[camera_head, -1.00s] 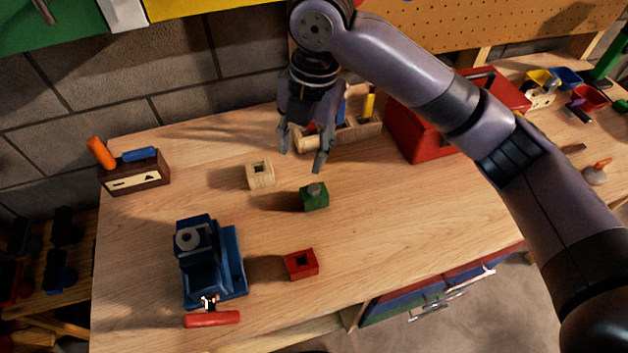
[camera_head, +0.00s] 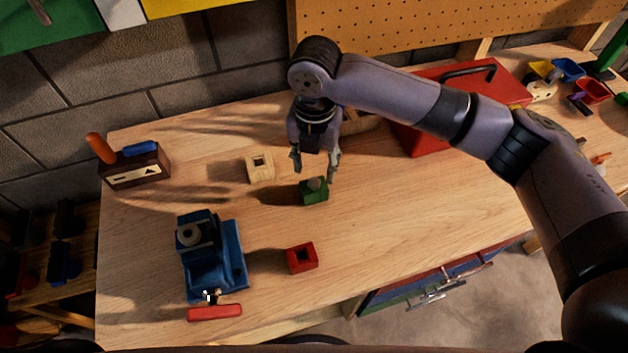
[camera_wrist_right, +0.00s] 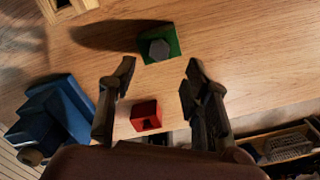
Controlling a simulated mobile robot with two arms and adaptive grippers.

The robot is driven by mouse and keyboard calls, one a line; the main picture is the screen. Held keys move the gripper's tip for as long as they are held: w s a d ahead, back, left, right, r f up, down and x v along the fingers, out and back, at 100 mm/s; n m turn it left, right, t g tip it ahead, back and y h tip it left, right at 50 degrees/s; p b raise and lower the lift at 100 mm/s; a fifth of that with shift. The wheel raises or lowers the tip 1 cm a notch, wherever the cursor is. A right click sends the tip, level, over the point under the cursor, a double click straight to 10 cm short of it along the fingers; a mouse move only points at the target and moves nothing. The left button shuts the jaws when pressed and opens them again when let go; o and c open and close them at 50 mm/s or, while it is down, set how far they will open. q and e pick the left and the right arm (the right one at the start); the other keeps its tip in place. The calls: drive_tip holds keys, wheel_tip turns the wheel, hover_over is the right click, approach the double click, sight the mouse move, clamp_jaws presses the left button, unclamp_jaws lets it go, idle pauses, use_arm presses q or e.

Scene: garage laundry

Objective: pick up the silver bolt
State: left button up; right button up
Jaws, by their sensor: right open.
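The silver bolt (camera_head: 315,183) sits in the top of a small green block (camera_head: 314,197) on the wooden workbench. In the right wrist view the bolt's grey hexagonal head (camera_wrist_right: 159,50) shows on the green block (camera_wrist_right: 172,42), beyond and between my fingertips. My right gripper (camera_head: 315,172) is open and empty, just above and behind the green block in the head view. Its two fingers (camera_wrist_right: 157,78) are spread apart in the wrist view and do not appear to touch the bolt. My left gripper is not in view.
A red block (camera_head: 302,258) and a pale wooden block (camera_head: 260,167) stand nearby, each with a square hole. A blue vise (camera_head: 212,265) is at the front left. A red toolbox (camera_head: 425,140) stands behind, partly hidden by my arm. Bare benchtop surrounds the green block.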

sight(314, 181)
drive_tip(key=shift+f+p, duration=0.4)
drive_tip(key=shift+f, duration=0.2)
drive_tip(key=f+p, duration=0.1)
drive_tip(key=f, duration=0.3)
drive_tip(key=shift+w+f, duration=0.1)
drive_tip(key=shift+w, duration=0.1)
drive_tip(key=shift+c, duration=0.3)
clamp_jaws()
